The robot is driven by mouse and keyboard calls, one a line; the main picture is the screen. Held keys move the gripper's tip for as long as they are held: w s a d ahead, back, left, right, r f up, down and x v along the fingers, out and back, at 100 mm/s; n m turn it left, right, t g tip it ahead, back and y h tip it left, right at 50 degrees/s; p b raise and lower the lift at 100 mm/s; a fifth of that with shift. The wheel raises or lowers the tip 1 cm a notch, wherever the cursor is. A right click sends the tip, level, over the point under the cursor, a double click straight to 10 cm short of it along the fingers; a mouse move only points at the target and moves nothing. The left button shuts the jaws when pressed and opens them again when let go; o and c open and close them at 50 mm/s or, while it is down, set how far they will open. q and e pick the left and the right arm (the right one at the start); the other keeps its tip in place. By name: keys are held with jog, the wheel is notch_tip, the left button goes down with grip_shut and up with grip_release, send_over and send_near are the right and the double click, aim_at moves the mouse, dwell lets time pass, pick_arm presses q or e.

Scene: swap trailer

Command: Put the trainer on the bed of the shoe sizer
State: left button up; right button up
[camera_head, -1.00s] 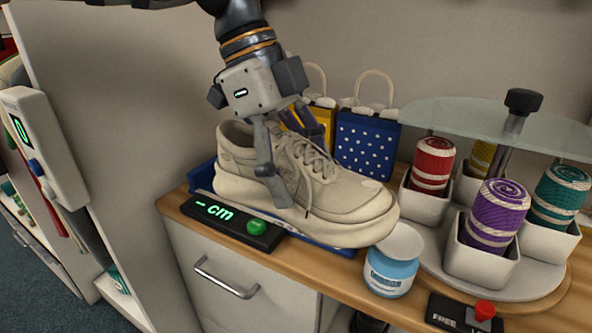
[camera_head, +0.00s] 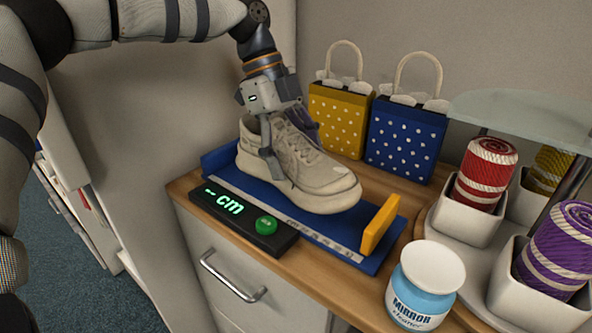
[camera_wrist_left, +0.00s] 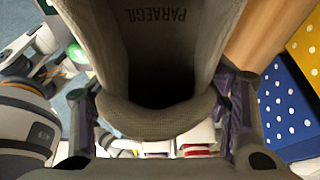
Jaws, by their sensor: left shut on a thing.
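The beige trainer (camera_head: 315,180) is in my left gripper (camera_head: 284,150), over the blue bed (camera_head: 380,240) of the shoe sizer. The gripper comes from above, one finger on each side near the heel. The trainer's toe points right, towards the yellow stop (camera_head: 380,224), with a gap between. I cannot tell whether the sole touches the bed. The sizer's black display (camera_head: 228,205) shows a green dash and "cm" beside a green button (camera_head: 266,224). In the left wrist view, the trainer's collar (camera_wrist_left: 160,118) sits between both fingers. My right gripper is out of view.
A yellow dotted bag (camera_head: 338,122) and a blue dotted bag (camera_head: 405,140) stand behind the bed. A mirror cleaner jar (camera_head: 425,285) stands at the front right. A carousel with a red roll (camera_head: 486,172) and a purple roll (camera_head: 560,250) is at right. A wall panel stands left.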

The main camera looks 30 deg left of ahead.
aim_at(276, 118)
pick_arm(q)
notch_tip(276, 118, down, 3)
jog(key=shift+f, duration=0.1)
jog(key=o, duration=1.5)
jog(key=v, duration=1.2)
